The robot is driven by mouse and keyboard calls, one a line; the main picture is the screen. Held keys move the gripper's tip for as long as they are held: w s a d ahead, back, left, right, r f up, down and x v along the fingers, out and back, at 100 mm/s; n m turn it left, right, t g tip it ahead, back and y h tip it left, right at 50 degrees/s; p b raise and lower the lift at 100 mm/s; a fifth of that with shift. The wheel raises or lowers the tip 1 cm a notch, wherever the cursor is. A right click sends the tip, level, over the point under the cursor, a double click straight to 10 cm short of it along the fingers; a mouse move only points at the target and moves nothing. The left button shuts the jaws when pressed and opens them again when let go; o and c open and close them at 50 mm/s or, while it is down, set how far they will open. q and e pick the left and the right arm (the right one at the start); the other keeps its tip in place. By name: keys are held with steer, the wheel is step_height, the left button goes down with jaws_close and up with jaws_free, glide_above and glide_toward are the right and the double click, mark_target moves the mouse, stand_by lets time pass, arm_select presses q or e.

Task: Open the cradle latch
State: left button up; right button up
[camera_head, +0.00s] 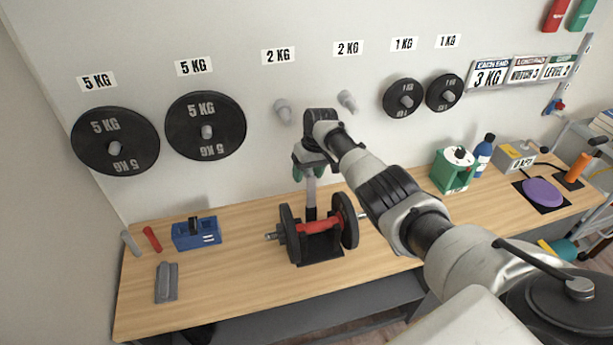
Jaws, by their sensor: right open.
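A dumbbell with a red grip (322,226) and a dark plate on each side (290,235) rests in a black cradle (318,250) on the wooden bench. A grey upright bar (310,192) with a dark lower end rises behind the red grip; it looks like the cradle latch. My right gripper (311,174) reaches down from above, open, with its fingers around or beside the top of this bar. I cannot tell whether they touch it. My wrist hides part of the fingers. My left gripper is not in view.
A blue box (196,233), a red cylinder (152,239) and grey pieces (166,282) lie on the left of the bench (235,290). Weight plates (225,112) hang on wall pegs.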

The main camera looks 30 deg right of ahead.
step_height(320, 180, up, 9)
steer(key=d, duration=0.1)
steer(key=shift+s+d+f+b, duration=0.15)
steer(key=shift+s+d+b, duration=0.05)
steer(key=shift+d+b, duration=0.2)
